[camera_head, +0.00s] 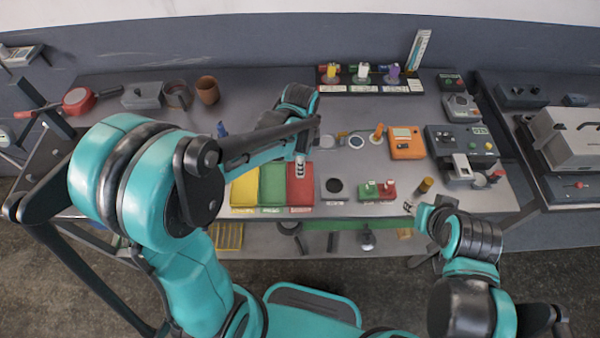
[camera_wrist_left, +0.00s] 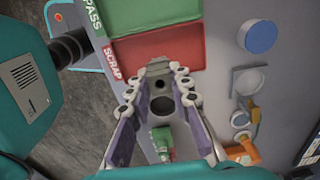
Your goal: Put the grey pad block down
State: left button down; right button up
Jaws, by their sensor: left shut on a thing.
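My left gripper (camera_head: 300,168) points down over the red SCRAP tray (camera_head: 300,190), at the tray's right side. In the left wrist view its fingers (camera_wrist_left: 158,78) are closed around a small grey block (camera_wrist_left: 158,68), which I take for the grey pad block; the fingers cover much of it. Red tray (camera_wrist_left: 160,50) and a black round spot (camera_wrist_left: 162,105) lie beyond the fingers. I cannot tell the height of the block above the tray. The block is not clear in the head view. My right gripper (camera_head: 430,208) is near the table's front edge; its fingers are unclear.
Yellow (camera_head: 245,190) and green (camera_head: 273,188) trays sit left of the red one. A grey plate with a black round spot (camera_head: 335,186) and a red-green block (camera_head: 375,190) sit right of it. An orange device (camera_head: 406,142) stands behind. The left arm hides part of the table.

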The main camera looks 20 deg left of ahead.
pick_arm(q)
notch_tip(320, 180, down, 4)
jog(key=shift+f+b, duration=0.1)
jog(key=shift+b, duration=0.5)
jog(key=c, duration=1.4)
grip_release()
jog(key=shift+o, duration=0.2)
